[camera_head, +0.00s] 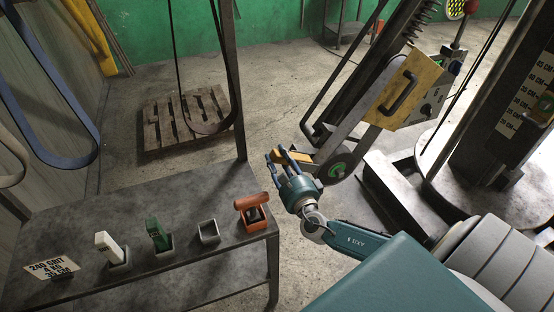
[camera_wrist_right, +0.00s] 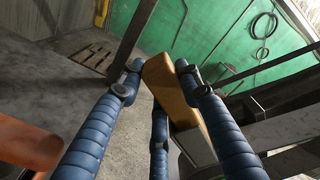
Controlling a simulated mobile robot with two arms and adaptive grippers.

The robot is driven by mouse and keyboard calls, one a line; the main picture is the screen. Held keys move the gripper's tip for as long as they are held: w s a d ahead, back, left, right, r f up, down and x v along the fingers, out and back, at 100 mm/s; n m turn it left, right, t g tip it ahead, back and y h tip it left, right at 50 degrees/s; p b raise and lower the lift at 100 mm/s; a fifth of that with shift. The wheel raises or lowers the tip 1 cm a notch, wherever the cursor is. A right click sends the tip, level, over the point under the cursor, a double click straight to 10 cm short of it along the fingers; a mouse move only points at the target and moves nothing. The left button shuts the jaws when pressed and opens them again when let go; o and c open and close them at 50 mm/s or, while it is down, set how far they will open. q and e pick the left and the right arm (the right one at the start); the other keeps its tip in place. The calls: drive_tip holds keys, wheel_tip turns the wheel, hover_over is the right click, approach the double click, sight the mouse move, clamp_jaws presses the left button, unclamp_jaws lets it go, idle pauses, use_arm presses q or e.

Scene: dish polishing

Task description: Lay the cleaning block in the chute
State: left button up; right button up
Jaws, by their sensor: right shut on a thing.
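The cleaning block (camera_head: 298,156) is a tan-orange bar in my right gripper (camera_head: 284,161), held in the air to the right of the table's far corner. In the right wrist view the block (camera_wrist_right: 172,88) lies between the blue fingers, tilted. My right gripper is shut on it. In the head view the block is close to the belt grinder's lower wheel (camera_head: 338,170), and I cannot tell whether they touch. I cannot clearly pick out the chute. My left gripper is not in view.
The dark table (camera_head: 190,200) holds a white-handled item (camera_head: 107,246), a green one (camera_head: 157,235), an empty grey holder (camera_head: 209,232) and an orange stand (camera_head: 252,212). A grinder with a yellow box (camera_head: 405,90) stands right. A wooden pallet (camera_head: 187,117) lies behind.

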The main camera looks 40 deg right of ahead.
drive_tip(key=shift+d+f, duration=0.1)
drive_tip(key=shift+d, duration=0.15)
drive_tip(key=o, duration=1.1)
drive_tip(key=shift+s+f, duration=0.1)
drive_tip(key=shift+s, duration=0.05)
drive_tip(key=shift+s+a, duration=0.15)
drive_tip(key=shift+s, duration=0.2)
drive_tip(key=v, duration=1.1)
